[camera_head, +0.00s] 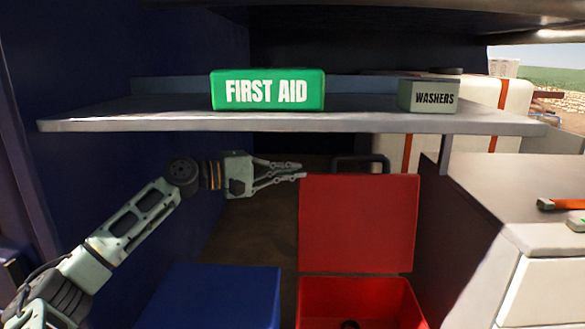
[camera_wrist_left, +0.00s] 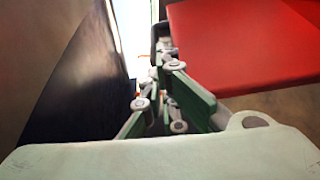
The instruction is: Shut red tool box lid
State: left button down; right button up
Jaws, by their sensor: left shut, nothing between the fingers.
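The red tool box (camera_head: 362,303) stands at the bottom centre-right in the head view, with a dark item partly visible inside. Its red lid (camera_head: 358,222) stands open and upright at the back, with a dark handle (camera_head: 360,163) behind its top edge. My left gripper (camera_head: 303,171) is shut and empty, by the lid's top left corner. I cannot tell whether it touches the lid. In the left wrist view the red lid (camera_wrist_left: 240,45) fills the upper right, beside the gripper fingers (camera_wrist_left: 168,70). My right gripper is not in view.
A shelf (camera_head: 350,122) above the arm holds a green first aid box (camera_head: 267,90) and a washers box (camera_head: 428,96). A blue box (camera_head: 212,298) stands left of the tool box. A counter with drawers (camera_head: 545,238) is at the right.

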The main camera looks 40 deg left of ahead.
pick_arm(q)
jog(key=w+a+t+y+b, duration=0.3)
jog(key=w+a+b, duration=0.3)
jog(key=a+b, duration=0.15)
jog(key=d+r+p+x, duration=0.1)
jog(key=p+x, duration=0.4)
jog(key=x, duration=0.5)
jog(key=s+d+p, duration=0.1)
jog(key=s+d, duration=0.1)
jog(key=shift+s+d+f+p, duration=0.25)
jog(key=shift+d+f+p, duration=0.05)
jog(key=shift+p, duration=0.1)
jog(key=shift+d, duration=0.1)
